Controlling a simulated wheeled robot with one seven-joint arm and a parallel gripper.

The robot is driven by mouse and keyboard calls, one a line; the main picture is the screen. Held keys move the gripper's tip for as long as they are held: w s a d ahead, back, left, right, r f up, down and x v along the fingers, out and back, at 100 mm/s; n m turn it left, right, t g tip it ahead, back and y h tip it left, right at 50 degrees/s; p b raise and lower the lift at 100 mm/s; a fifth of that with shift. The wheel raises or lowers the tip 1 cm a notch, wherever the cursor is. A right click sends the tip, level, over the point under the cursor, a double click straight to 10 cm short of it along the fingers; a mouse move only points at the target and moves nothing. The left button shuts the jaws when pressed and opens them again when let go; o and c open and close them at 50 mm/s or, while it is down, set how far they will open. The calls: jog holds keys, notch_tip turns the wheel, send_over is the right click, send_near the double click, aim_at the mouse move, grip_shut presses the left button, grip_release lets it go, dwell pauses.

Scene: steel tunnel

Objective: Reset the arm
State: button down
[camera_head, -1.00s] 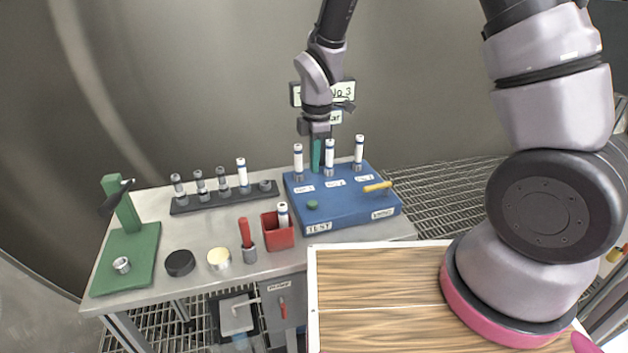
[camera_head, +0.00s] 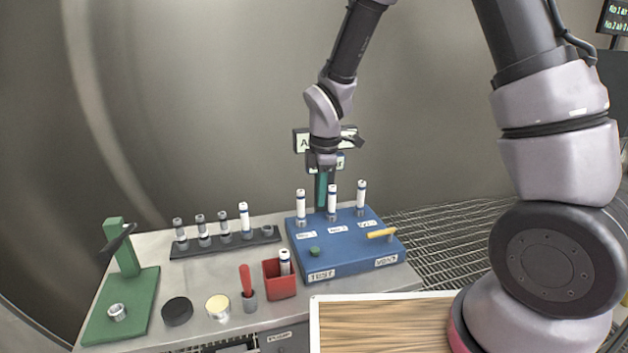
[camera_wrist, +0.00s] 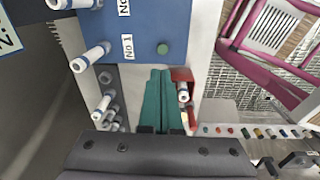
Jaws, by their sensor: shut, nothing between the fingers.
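My gripper (camera_head: 321,192) has teal fingers and hangs pointing down at the back of the blue test box (camera_head: 345,262), among the white tubes as seen in the head view. In the wrist view its fingers (camera_wrist: 161,100) lie side by side, shut and empty. The wrist view also shows the blue box (camera_wrist: 165,25) at the top, with a green button. My arm reaches down from the top of the head view. Whether the fingertips touch anything is hidden from the head view.
Three white tubes stand on the blue box, including the middle tube (camera_head: 332,203). A dark rack (camera_head: 215,246), a red holder (camera_head: 281,281) with a tube and a green stand (camera_head: 120,302) are on the grey table. Open space lies above the table.

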jog(key=s+d+r+m+t+y, duration=0.1)
jog(key=d+r+m, duration=0.5)
jog(key=r, duration=0.3)
jog(key=d+r+m+t, duration=0.2)
jog(key=d+r+m, duration=0.35)
jog(key=r, duration=0.35)
jog(key=s+d+r+m+t, duration=0.3)
jog(key=s+d+r+m, duration=0.7)
jog(key=s+m, duration=0.2)
jog(key=shift+s+d+r+m+t, duration=0.15)
jog(key=shift+r+m+t, duration=0.15)
jog(key=shift+r+m, duration=0.15)
dwell(0.7)
